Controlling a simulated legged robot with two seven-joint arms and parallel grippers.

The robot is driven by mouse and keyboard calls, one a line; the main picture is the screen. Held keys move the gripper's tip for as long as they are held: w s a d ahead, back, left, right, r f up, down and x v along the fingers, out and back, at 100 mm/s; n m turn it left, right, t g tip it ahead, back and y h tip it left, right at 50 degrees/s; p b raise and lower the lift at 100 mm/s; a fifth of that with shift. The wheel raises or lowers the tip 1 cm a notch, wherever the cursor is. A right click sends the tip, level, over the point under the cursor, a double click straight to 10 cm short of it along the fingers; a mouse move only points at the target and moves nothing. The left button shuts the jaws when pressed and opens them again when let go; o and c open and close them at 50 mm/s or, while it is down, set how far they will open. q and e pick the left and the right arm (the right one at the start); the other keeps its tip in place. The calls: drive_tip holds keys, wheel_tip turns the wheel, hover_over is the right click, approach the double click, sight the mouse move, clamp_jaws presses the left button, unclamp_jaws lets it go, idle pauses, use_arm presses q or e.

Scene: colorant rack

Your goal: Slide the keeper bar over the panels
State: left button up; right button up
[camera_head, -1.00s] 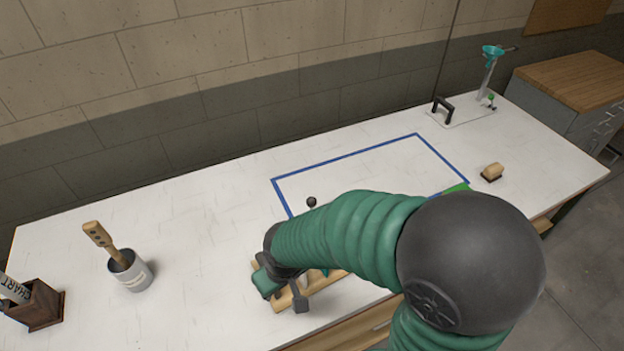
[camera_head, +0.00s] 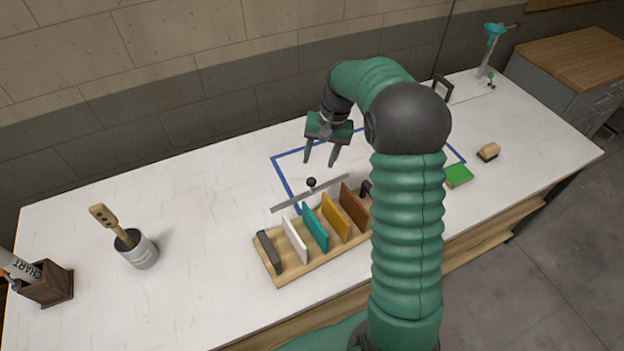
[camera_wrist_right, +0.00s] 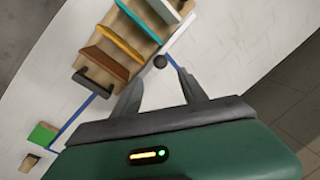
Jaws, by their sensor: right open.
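The keeper bar (camera_head: 330,190) is a thin grey strip with a black knob (camera_head: 311,183). It lies along the back side of the wooden rack (camera_head: 292,275). White (camera_head: 294,240), teal (camera_head: 315,228), yellow (camera_head: 335,218) and brown (camera_head: 354,208) panels stand upright in the rack. My right gripper (camera_head: 320,163) is open and empty, fingers pointing down, behind and above the bar. In the right wrist view the knob (camera_wrist_right: 160,61) appears between and just beyond the open fingertips (camera_wrist_right: 160,78). My right arm hides the rack's right end in the head view. My left gripper is not in view.
A blue outline (camera_head: 287,180) marks the white table behind the rack. A pot with a wooden-handled tool (camera_head: 137,250) and a dark box (camera_head: 48,285) stand left. A green pad (camera_head: 458,175) and a small wooden block (camera_head: 488,152) lie right.

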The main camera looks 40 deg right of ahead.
sight(312, 178)
drive_tip(key=f, duration=0.3)
drive_tip(key=w+a+f+p, duration=0.1)
drive_tip(key=f, duration=0.6)
drive_tip(key=shift+w+a+f+p, duration=0.2)
drive_tip(key=shift+w+a+p, duration=0.05)
drive_tip(key=shift+a+p, duration=0.05)
drive_tip(key=shift+d+f, duration=0.1)
drive_tip(key=shift+f, duration=0.15)
drive_tip(key=shift+a+r, duration=0.15)
drive_tip(key=shift+a, duration=0.05)
drive_tip(key=c, duration=0.6)
clamp_jaws()
